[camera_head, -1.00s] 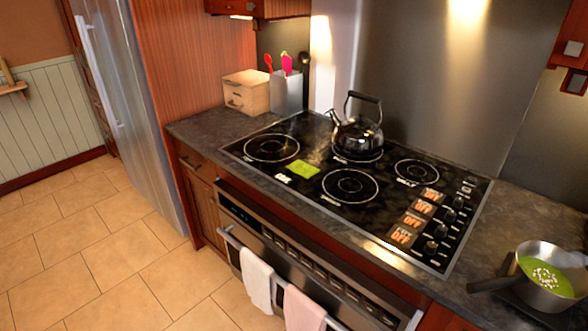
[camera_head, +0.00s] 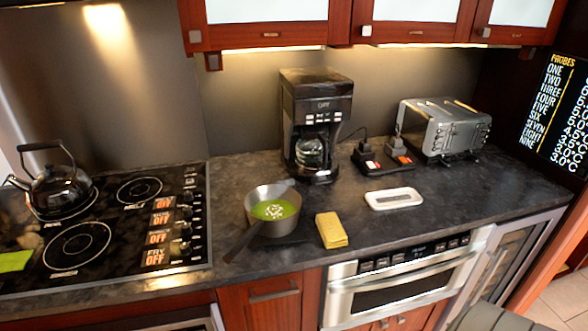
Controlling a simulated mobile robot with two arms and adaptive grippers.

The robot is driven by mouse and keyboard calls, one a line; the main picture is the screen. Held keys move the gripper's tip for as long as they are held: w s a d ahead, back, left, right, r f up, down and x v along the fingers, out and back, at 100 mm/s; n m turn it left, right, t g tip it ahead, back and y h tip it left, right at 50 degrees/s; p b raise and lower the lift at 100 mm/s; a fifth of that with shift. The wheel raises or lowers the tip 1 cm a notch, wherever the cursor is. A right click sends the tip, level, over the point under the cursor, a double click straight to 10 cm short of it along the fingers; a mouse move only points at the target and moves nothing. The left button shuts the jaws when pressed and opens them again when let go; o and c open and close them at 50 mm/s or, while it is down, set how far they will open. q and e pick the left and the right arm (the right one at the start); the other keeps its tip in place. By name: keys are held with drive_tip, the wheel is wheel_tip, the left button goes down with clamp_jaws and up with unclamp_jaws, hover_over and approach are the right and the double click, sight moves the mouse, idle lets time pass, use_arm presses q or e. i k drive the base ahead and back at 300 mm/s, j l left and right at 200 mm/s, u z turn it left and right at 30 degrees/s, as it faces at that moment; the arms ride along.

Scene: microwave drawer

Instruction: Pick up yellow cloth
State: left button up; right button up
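The yellow cloth (camera_head: 332,230) lies folded on the dark countertop (camera_head: 230,180), near its front edge and above the built-in microwave drawer (camera_head: 405,275). It is fully visible, and nothing is on top of it. Neither my left nor my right gripper shows in the head view.
A pot (camera_head: 272,210) of green soup stands just left of the cloth, its handle pointing front left. A white dish (camera_head: 393,198) lies to the right. A coffee maker (camera_head: 314,125) and toaster (camera_head: 445,130) stand behind. The stove (camera_head: 105,225) with a black kettle (camera_head: 55,185) is at left.

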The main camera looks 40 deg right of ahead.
sight(333, 233)
drive_tip(key=z, duration=1.55)
drive_tip(key=j+z, duration=0.35)
drive_tip(key=j, duration=1.05)
